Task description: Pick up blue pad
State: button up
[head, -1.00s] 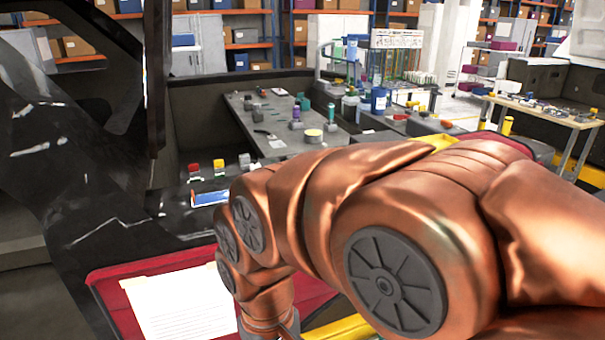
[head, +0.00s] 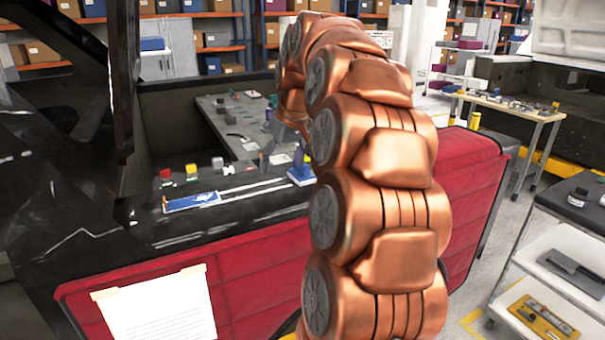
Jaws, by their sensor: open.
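A flat blue pad (head: 190,202) with a pale patch lies on the black vehicle ledge, left of centre in the head view. My arm reaches up and forward over the ledge, then bends down. My gripper (head: 285,157) is open at its end, to the right of the pad and apart from it. The gripper is small in the view and partly hidden by my arm.
Red padded covers (head: 250,270) hang over the vehicle side, with a white paper sheet (head: 160,310) on them. Small red, yellow and white-capped items (head: 192,172) stand behind the pad. A grey worktop (head: 225,115) lies beyond. A cart (head: 560,240) stands at right.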

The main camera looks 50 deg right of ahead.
aim_at(301, 168)
jog(key=shift+m+t+h, duration=0.3)
jog(key=shift+m+h, duration=0.1)
jog(key=shift+m, duration=0.1)
jog(key=d, duration=0.2)
jog(key=d+r, duration=0.1)
jog(key=d, duration=0.4)
jog(key=shift+s+d+r, duration=0.2)
jog(key=shift+d+r, duration=0.1)
jog(key=shift+p+x, duration=1.8)
jog(key=shift+x, duration=2)
jog(key=shift+s+a, duration=0.1)
jog(key=shift+a, duration=0.05)
jog(key=shift+c, duration=0.3)
jog(key=c, duration=1.2)
